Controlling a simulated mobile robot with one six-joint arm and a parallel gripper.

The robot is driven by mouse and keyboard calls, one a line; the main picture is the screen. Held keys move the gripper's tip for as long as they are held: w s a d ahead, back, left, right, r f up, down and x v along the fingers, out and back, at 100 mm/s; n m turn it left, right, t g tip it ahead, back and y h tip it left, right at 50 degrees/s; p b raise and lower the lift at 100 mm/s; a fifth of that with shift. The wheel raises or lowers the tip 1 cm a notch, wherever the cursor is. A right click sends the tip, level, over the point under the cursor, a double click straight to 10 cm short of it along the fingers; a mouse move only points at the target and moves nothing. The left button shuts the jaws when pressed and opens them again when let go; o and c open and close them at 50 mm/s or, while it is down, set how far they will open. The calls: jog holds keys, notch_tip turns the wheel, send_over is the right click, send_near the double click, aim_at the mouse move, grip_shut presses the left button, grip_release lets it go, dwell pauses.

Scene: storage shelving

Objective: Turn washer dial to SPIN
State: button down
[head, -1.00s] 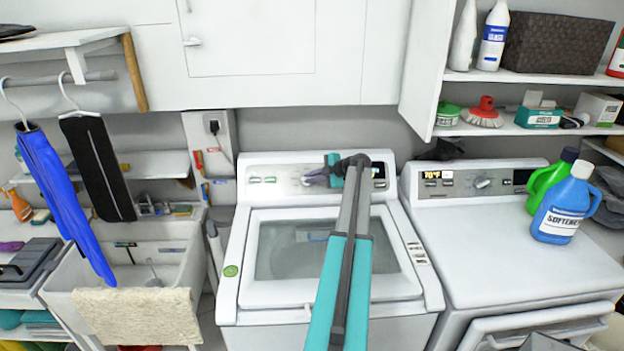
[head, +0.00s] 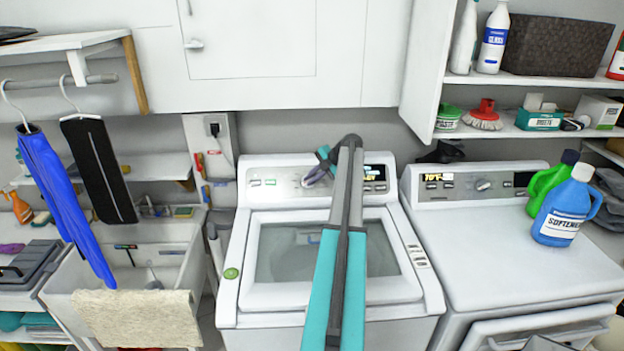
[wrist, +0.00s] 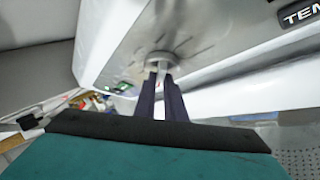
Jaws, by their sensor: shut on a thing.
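The washer (head: 232,297) is the white top-loader in the middle of the head view, its glass lid closed. Its dial (wrist: 166,59) is a small pale round knob on the grey control panel in the wrist view. My gripper (head: 308,181) is at the panel, with its dark fingers (wrist: 163,82) shut on the dial. In the head view the fingers and wrist hide the dial. The tilted wrist view shows radiating marks around the knob, too blurred to read. I cannot tell which setting the dial points to.
A dryer (head: 510,232) with its own dial stands to the right, with a blue softener bottle (head: 566,210) on top. A sink (head: 180,235) is at the left. Cabinets (head: 265,60) hang above the washer.

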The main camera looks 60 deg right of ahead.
jog(key=shift+w+a, duration=0.1)
jog(key=shift+a, duration=0.05)
jog(key=c, duration=1.8)
grip_release()
jog(key=shift+r, duration=0.1)
jog(key=b+v, duration=0.5)
jog(key=v, duration=0.9)
jog(key=shift+w, duration=0.1)
